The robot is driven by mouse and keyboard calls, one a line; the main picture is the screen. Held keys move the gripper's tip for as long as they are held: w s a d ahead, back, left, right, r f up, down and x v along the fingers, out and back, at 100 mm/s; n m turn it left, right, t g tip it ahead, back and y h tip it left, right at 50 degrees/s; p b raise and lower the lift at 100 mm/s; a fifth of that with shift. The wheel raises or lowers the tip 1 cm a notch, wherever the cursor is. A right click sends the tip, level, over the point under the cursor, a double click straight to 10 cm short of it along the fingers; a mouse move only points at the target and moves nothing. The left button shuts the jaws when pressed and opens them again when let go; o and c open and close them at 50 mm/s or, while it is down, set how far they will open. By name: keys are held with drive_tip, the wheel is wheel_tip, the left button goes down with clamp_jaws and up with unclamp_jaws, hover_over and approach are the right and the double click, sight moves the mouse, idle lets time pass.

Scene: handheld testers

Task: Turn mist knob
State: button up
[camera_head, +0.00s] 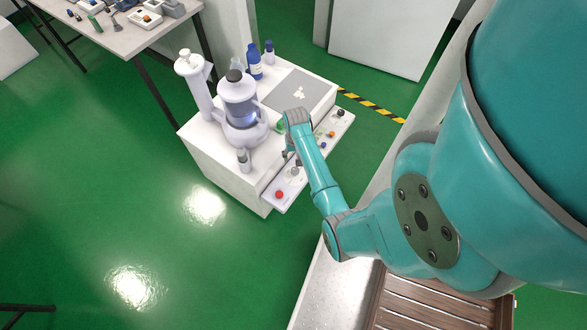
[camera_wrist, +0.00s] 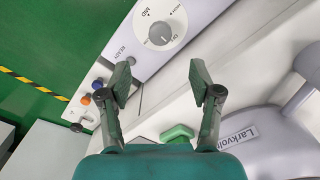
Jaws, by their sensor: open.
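A round grey knob (camera_wrist: 163,35) sits on a white panel at the top of the wrist view, on a paler dial plate with a label reading MID; the other dial lettering is small. In the head view the knob seems to be a small grey spot (camera_head: 295,170) on the front panel, partly near my gripper. My gripper (camera_wrist: 160,80) is open and empty, its two dark fingers spread. In the wrist view the fingertips stand below the knob in the picture, apart from it. My gripper also shows over the panel (camera_head: 289,155) in the head view.
The panel also carries a red button (camera_head: 279,194), orange (camera_wrist: 85,100) and blue (camera_wrist: 97,85) controls and a black knob (camera_wrist: 77,127). A grey-white mister-like device (camera_head: 240,105), blue bottle (camera_head: 254,62) and small bottle (camera_head: 244,160) stand on the cabinet behind. Green floor lies open to the left.

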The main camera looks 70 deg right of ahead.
sight(295, 170)
wheel_tip(295, 170, down, 10)
drive_tip(key=shift+f, duration=0.2)
idle(0.3)
drive_tip(key=c, duration=1.2)
drive_tip(key=shift+o, duration=0.2)
